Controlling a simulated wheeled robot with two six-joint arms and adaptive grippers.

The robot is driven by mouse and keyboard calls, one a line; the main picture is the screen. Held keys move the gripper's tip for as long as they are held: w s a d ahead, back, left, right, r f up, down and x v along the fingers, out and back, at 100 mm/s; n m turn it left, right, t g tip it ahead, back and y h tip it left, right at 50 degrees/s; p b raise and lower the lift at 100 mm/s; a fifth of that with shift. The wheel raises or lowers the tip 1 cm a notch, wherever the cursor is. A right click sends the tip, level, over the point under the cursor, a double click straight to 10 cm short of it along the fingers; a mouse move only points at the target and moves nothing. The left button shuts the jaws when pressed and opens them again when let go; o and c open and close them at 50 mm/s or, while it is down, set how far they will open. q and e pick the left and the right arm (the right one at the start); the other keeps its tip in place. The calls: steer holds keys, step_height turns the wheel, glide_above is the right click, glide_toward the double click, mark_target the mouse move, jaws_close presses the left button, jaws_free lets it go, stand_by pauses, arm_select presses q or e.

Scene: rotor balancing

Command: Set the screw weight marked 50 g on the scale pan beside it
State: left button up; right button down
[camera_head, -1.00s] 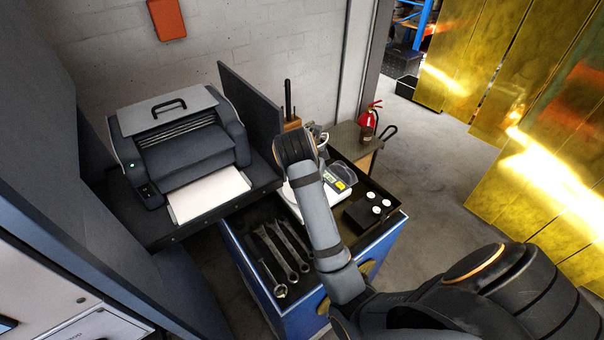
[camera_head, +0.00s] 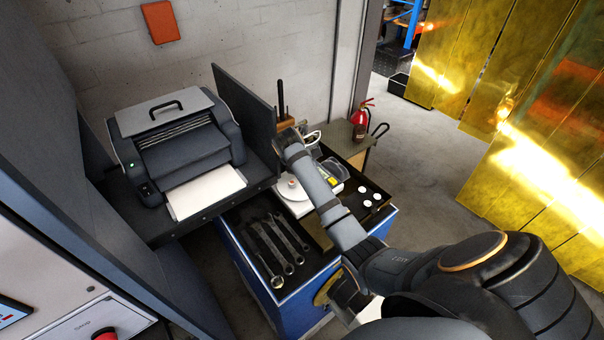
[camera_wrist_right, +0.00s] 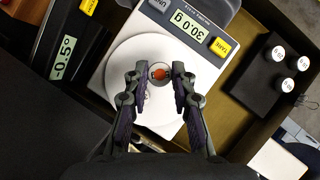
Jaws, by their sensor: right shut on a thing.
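My right gripper (camera_wrist_right: 159,78) is shut on a small round weight (camera_wrist_right: 159,71) with an orange-red middle and a pale rim; I cannot read its mark. The weight is over the white round scale pan (camera_wrist_right: 122,62), at or very near its surface. The display (camera_wrist_right: 185,21) appears to read 30.0. In the head view a small reddish spot shows on the scale pan (camera_head: 287,191), and my right arm hides the gripper. Three white-topped weights (camera_wrist_right: 278,53) stand on a black block at the right of the wrist view. My left gripper is in neither view.
A second dark device with a display reading -0.5 (camera_wrist_right: 64,57) lies left of the scale. Wrenches (camera_head: 277,243) lie in the dark tray on the blue cabinet. A printer-like machine (camera_head: 180,145) stands left, with an upright dark panel (camera_head: 245,120) beside it.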

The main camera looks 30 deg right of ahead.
steer(key=f, duration=0.1)
steer(key=f+p, duration=0.2)
steer(key=shift+w+d+f, duration=0.2)
steer(key=shift+w+f, duration=0.05)
steer(key=shift+f, duration=0.1)
steer(key=shift+a+f, duration=0.1)
steer(key=c, duration=1.1)
jaws_free()
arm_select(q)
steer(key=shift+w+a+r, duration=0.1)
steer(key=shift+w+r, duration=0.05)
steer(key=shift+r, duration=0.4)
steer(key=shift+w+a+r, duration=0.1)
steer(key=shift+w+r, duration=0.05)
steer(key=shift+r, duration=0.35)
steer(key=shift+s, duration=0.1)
arm_select(e)
steer(key=shift+s+r, duration=0.1)
steer(key=shift+r, duration=0.2)
arm_select(q)
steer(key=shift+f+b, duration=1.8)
steer(key=shift+b, duration=0.05)
arm_select(e)
steer(key=v, duration=1.1)
steer(key=shift+a+r, duration=0.2)
steer(key=shift+r, duration=0.1)
